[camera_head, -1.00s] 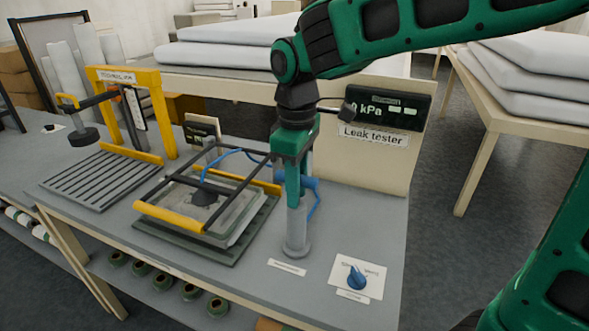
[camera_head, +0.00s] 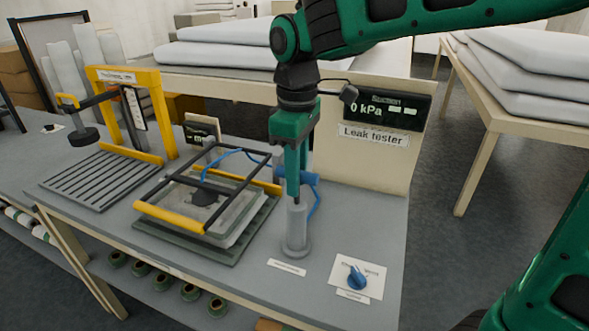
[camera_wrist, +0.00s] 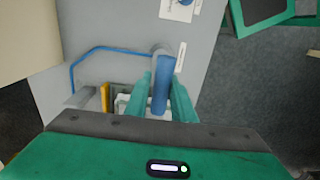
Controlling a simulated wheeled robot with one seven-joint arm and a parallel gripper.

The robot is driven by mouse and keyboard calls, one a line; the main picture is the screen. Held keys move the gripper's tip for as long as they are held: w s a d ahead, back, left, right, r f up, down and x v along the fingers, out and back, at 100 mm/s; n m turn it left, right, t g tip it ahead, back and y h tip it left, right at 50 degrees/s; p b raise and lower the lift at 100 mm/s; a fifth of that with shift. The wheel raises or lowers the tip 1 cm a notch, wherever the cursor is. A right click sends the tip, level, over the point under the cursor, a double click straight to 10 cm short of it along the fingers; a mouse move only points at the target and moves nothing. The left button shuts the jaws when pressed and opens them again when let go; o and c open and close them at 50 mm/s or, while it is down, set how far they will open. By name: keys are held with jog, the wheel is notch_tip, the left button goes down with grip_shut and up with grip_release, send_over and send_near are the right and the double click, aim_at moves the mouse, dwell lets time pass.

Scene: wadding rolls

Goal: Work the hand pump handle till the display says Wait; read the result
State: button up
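The leak tester's display (camera_head: 375,107) stands on a cream panel and reads "0 kPa", with a smaller line above too small to read surely. The grey hand pump (camera_head: 296,235) stands upright on the bench in front of it. Its blue handle (camera_head: 311,178) sits at the pump's top, partly hidden by my gripper (camera_head: 293,195). In the wrist view the blue handle (camera_wrist: 161,92) lies between the two green fingers of my gripper (camera_wrist: 161,85), which look closed on it.
A blue dial (camera_head: 356,277) on a white plate sits at the bench's front right. A black and yellow frame (camera_head: 170,216) with a blue hose stands left of the pump. A yellow gantry (camera_head: 160,110) stands farther left.

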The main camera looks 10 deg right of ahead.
jog(key=shift+r, duration=3)
notch_tip(320, 180, up, 6)
